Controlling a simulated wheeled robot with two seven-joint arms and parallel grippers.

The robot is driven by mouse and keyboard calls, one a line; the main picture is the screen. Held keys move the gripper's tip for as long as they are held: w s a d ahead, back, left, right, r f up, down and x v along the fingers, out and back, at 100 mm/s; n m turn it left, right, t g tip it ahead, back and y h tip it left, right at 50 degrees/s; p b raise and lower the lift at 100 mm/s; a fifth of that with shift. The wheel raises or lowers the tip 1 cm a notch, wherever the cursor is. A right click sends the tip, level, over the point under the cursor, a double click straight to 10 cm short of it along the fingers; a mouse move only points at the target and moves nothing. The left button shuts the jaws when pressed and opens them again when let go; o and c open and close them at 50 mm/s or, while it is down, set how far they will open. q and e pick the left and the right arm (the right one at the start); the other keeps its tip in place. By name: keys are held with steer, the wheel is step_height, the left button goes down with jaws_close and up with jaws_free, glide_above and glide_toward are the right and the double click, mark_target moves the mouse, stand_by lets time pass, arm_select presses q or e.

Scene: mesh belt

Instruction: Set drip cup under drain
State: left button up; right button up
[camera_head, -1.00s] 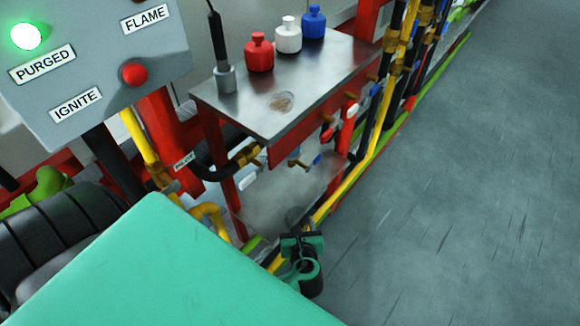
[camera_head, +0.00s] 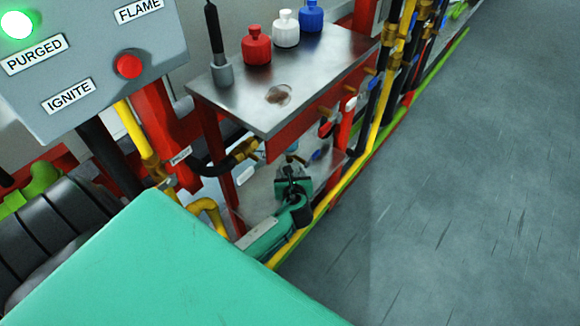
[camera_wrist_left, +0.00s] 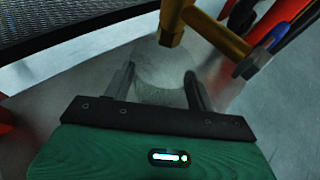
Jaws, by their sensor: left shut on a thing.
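My left gripper (camera_head: 293,176) reaches under the steel-topped bench in the head view. In the left wrist view its two dark fingers (camera_wrist_left: 158,90) are shut on a pale grey round cup (camera_wrist_left: 160,72). I cannot make the cup out clearly in the head view, where the gripper and bench cover it. A brass drain pipe (camera_wrist_left: 214,36) hangs just beyond the cup in the wrist view, with its end overlapping the cup's far rim in the picture. Whether the cup is fully beneath it I cannot tell. My right gripper is not in view.
The bench top (camera_head: 236,99) carries red (camera_head: 257,48), white (camera_head: 286,30) and blue (camera_head: 312,15) bottles. A lower shelf (camera_head: 262,190) lies under it. Red legs, yellow pipes (camera_head: 350,187) and a dark mesh belt (camera_wrist_left: 65,30) crowd the space. The floor at right is clear.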

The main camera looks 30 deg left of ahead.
arm_select(q)
steer(key=shift+x, duration=0.9)
steer(key=shift+f+b, duration=0.3)
steer(key=shift+f, duration=0.25)
steer(key=shift+s, duration=0.1)
steer(key=shift+d+r, duration=0.1)
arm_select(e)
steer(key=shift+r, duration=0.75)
arm_select(q)
steer(key=o, duration=1)
steer(key=shift+o, duration=0.2)
